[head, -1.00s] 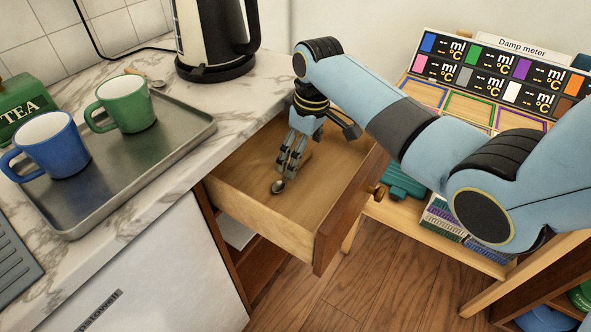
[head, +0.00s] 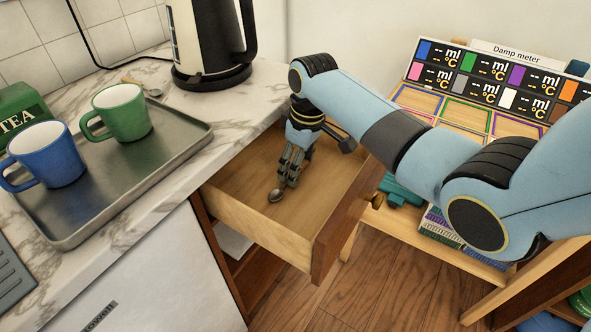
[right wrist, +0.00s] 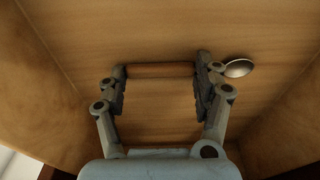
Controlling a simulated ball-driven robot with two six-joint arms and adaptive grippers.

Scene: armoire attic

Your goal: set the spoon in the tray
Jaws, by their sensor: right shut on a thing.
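A spoon with a wooden handle (right wrist: 160,70) and a metal bowl (right wrist: 238,68) is in my right gripper (right wrist: 160,80), inside the open drawer (head: 235,205). The fingers are shut on the handle lengthwise, one at each end. The bowl sticks out past the right finger. In the head view my right gripper (head: 285,180) points down into the drawer and the bowl (head: 276,195) shows at its fingertips. I cannot tell whether the spoon touches the drawer floor. The grey metal tray (head: 135,175) lies on the counter at left. My left gripper is out of view.
A blue mug (head: 44,155) and a green mug (head: 123,112) stand on the tray; its front right part is bare. Another spoon (head: 153,92) lies behind the tray. A kettle (head: 212,45) stands at the back. The drawer walls surround my right gripper.

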